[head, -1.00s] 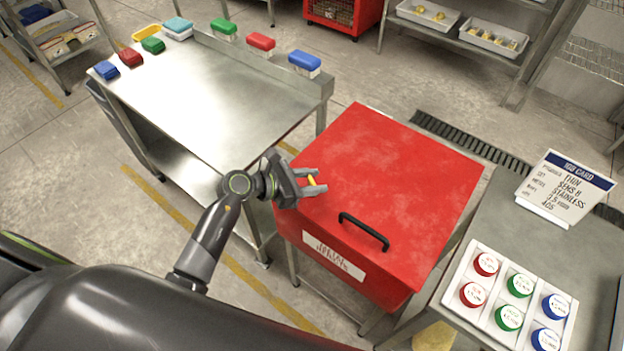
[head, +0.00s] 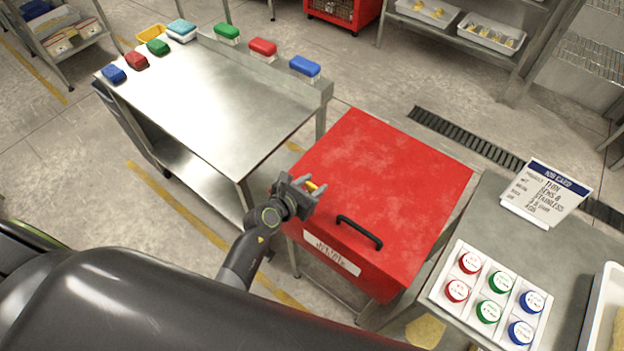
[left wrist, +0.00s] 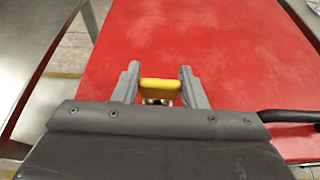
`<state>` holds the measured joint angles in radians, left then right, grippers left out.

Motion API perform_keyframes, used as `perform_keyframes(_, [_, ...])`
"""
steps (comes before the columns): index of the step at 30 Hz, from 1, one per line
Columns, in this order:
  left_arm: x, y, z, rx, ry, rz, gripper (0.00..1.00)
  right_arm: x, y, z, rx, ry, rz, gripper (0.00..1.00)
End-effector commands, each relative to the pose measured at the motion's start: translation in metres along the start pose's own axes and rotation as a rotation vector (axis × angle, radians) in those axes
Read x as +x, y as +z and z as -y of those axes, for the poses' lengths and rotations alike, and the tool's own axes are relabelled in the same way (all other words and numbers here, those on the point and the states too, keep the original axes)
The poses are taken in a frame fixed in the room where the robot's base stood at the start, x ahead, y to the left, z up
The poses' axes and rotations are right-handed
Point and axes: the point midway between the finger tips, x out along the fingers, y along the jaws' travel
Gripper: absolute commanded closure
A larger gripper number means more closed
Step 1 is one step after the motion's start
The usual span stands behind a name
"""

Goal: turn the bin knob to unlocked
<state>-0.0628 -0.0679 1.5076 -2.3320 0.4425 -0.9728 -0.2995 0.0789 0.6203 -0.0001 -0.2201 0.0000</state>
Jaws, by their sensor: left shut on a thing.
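The red bin (head: 385,185) stands right of the steel table, with a black handle (head: 360,232) and a white label on its front. The small yellow knob (head: 311,186) is at the bin lid's left front corner. My left gripper (head: 309,189) is at that corner, shut on the knob. In the left wrist view the yellow knob (left wrist: 160,88) lies crosswise between the two grey fingers (left wrist: 160,85); its base is mostly hidden. No lock marking can be read. My right gripper is not in view.
The steel table (head: 215,105) at left carries several coloured boxes along its edges. At right, a grey table (head: 480,215) holds a job card (head: 546,194) and a tray of round red, green and blue items. A floor drain runs behind the bin.

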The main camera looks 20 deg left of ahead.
Motion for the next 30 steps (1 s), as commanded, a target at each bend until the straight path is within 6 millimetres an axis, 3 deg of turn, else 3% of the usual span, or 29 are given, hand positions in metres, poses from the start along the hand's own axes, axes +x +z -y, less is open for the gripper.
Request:
perform_keyframes(14, [0.0002,0.0000,0.0000,-0.010,0.020,0.001,0.85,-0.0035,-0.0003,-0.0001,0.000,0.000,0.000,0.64])
perform_keyframes(15, [0.0002,0.0000,0.0000,-0.010,0.020,0.001,0.61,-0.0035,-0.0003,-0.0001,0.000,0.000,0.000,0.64])
perform_keyframes(20, [0.0002,0.0000,-0.0001,-0.009,0.019,0.001,0.40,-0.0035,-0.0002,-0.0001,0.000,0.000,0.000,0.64])
perform_keyframes(30, [-0.0023,-0.0003,-0.0002,-0.008,0.019,0.000,0.40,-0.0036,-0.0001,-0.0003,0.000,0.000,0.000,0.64])
